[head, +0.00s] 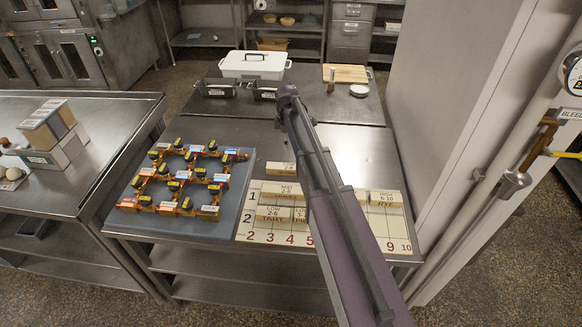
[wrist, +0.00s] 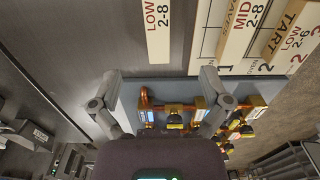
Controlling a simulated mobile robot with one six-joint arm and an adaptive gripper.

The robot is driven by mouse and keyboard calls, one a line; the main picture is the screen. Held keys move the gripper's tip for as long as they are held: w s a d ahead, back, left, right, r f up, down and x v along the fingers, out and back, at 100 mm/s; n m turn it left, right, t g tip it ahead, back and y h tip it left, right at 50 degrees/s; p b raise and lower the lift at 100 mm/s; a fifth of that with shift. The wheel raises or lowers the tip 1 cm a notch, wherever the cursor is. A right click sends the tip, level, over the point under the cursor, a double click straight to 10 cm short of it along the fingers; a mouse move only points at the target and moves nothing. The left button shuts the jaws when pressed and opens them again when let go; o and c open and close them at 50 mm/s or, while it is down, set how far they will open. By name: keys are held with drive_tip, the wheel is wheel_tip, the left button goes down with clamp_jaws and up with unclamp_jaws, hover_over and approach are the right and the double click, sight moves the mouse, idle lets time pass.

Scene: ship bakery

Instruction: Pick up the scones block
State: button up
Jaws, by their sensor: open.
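No label in view clearly reads scones. A pale wooden block (head: 281,168) lies off the board, just behind its back edge; its front label is too small to read. In the wrist view a loose block marked LOW 2-8 (wrist: 157,45) lies on the steel top, ahead of my fingers. The numbered board (head: 256,236) holds a MID 2-8 block (head: 289,188), a LOW 2-6 TART block (head: 272,213) and a HIGH 6-10 RYE block (head: 386,198). My gripper (wrist: 160,96) is open and empty, above the blue-grey panel. My arm hides part of the board.
The blue-grey panel (head: 230,205) with orange pipework and several dark-capped parts lies left of the board. Behind are a white lidded container (head: 254,67) and a wooden cutting board (head: 346,73). A pale wall (head: 450,100) closes the right. Bare steel lies behind the panel.

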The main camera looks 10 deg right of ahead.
sight(289, 166)
drive_tip(key=shift+d+f, duration=0.1)
drive_tip(key=shift+d, duration=0.1)
wheel_tip(289, 166, down, 8)
drive_tip(key=b, duration=0.8)
drive_tip(key=shift+d+f+b, duration=0.1)
drive_tip(key=shift+f+b, duration=0.1)
drive_tip(key=shift+b, duration=0.15)
drive_tip(key=shift+f, duration=0.1)
idle(0.3)
drive_tip(key=shift+w+f+b, duration=0.15)
drive_tip(key=shift+f+b, duration=1.1)
drive_tip(key=shift+b, duration=0.05)
drive_tip(key=shift+w+f+b, duration=0.15)
drive_tip(key=shift+f+b, duration=1.1)
drive_tip(key=shift+b, duration=0.05)
drive_tip(key=c, duration=1.3)
drive_tip(key=shift+r, duration=0.2)
drive_tip(key=shift+c, duration=0.2)
wheel_tip(289, 166, up, 10)
drive_tip(key=p, duration=1)
drive_tip(key=shift+f, duration=0.15)
